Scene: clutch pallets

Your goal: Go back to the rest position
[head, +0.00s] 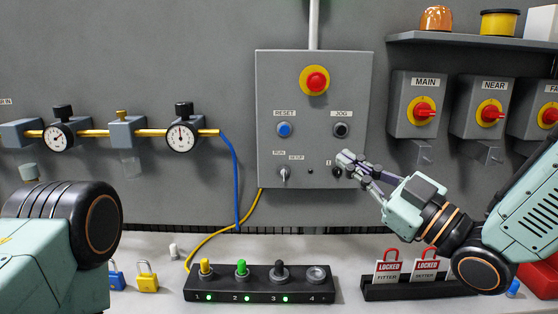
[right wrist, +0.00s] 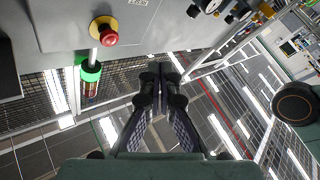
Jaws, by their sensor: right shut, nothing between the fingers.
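My right gripper (head: 347,160) is shut and empty. In the head view it shows in front of the lower right part of the grey control panel (head: 268,90), close to a small black knob (head: 338,171). I cannot tell whether it touches the panel. In the right wrist view the fingers of my right gripper (right wrist: 158,75) lie together with nothing between them. My left gripper is out of view; only a part of my left arm shows at the left edge of the head view.
The panel carries a red stop button (head: 316,81), a blue reset button (head: 284,129) and a jog button (head: 341,130). Below stand a numbered black switch box (head: 260,290) and a black rack (head: 415,290) with red lock tags.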

